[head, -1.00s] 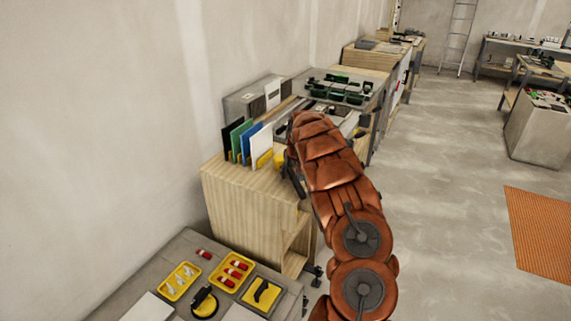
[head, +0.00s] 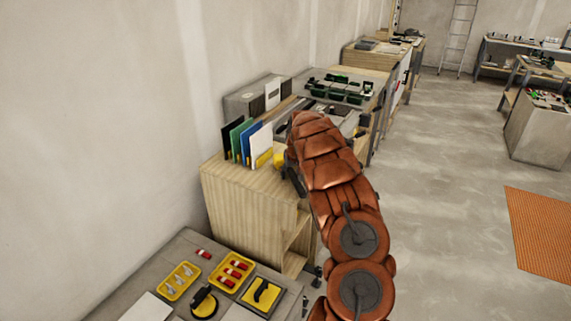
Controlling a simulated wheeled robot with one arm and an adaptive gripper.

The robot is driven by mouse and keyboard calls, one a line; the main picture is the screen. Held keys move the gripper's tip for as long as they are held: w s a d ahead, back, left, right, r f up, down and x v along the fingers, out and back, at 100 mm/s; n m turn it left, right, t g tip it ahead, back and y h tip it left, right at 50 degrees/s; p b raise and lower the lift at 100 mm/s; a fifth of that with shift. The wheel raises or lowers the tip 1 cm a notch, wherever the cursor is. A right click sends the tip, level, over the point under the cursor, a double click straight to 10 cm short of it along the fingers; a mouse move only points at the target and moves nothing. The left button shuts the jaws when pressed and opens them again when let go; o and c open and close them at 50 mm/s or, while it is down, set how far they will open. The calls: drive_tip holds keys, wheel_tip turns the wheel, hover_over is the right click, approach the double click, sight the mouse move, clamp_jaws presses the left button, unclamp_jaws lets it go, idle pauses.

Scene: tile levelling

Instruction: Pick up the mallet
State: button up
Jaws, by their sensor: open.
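I cannot make out a mallet for sure. A small yellow object (head: 279,158) stands on the wooden cabinet (head: 245,200), just left of my arm, but its kind is unclear. A dark object (head: 283,131) lies farther back on the same side, too small to name. My orange-brown arm reaches up over the cabinet's right side and covers part of its top. Only a dark part of my gripper (head: 295,180) shows at the arm's left edge, by the cabinet's right edge. It is open; its fingertips are mostly hidden, and I see nothing held.
Upright coloured panels (head: 248,143) stand on the cabinet. A grey table (head: 190,250) in front holds yellow trays (head: 232,271) and a yellow-and-black tool (head: 262,294). More benches line the wall behind. The floor (head: 440,200) to the right is clear, with an orange mat (head: 545,235).

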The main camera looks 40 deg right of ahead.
clamp_jaws()
idle(0.3)
drive_tip(key=shift+r+p, duration=0.2)
drive_tip(key=shift+p, duration=0.1)
